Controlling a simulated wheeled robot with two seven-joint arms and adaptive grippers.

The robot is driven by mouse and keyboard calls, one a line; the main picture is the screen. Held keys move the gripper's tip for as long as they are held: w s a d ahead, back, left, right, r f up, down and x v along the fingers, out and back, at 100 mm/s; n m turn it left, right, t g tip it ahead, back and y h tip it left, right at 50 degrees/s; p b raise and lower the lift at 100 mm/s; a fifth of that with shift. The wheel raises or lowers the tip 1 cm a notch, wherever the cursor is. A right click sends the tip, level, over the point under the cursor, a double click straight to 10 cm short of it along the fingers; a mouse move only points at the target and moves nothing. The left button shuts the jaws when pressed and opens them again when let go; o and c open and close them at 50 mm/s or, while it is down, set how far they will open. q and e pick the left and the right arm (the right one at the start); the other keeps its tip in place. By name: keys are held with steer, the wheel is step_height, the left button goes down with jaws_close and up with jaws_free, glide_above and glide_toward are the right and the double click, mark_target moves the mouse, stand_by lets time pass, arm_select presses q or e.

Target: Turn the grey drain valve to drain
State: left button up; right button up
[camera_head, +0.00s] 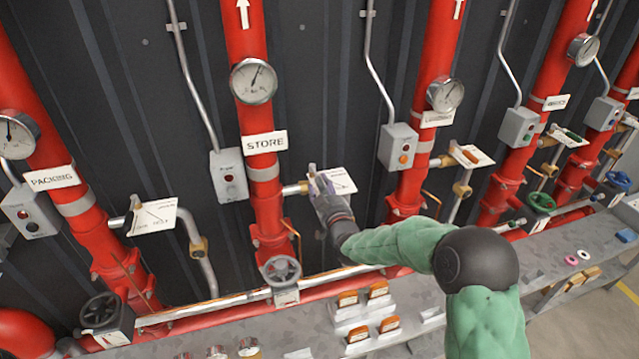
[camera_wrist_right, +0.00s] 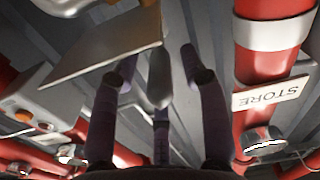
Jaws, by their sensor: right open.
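A grey drain valve lever (camera_wrist_right: 159,72) shows in the right wrist view, beside the underside of a flat plate (camera_wrist_right: 105,55). In the head view that white plate (camera_head: 340,181) sits on a short branch right of the STORE pipe (camera_head: 265,200). My right gripper (camera_head: 318,182) is at this valve, in front of it and partly hiding it. In the wrist view my right gripper (camera_wrist_right: 158,75) is open, with its fingers on either side of the lever. I cannot tell whether they touch it. My left gripper is not in view.
Other red pipes carry similar plates, such as the PACKING one (camera_head: 153,218) and one with an orange lever (camera_head: 470,156). A grey switch box (camera_head: 397,148) is close right of the valve. A handwheel (camera_head: 281,271) and a grey bench (camera_head: 290,335) lie below.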

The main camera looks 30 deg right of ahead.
steer(key=shift+x, duration=1.2)
jaws_close()
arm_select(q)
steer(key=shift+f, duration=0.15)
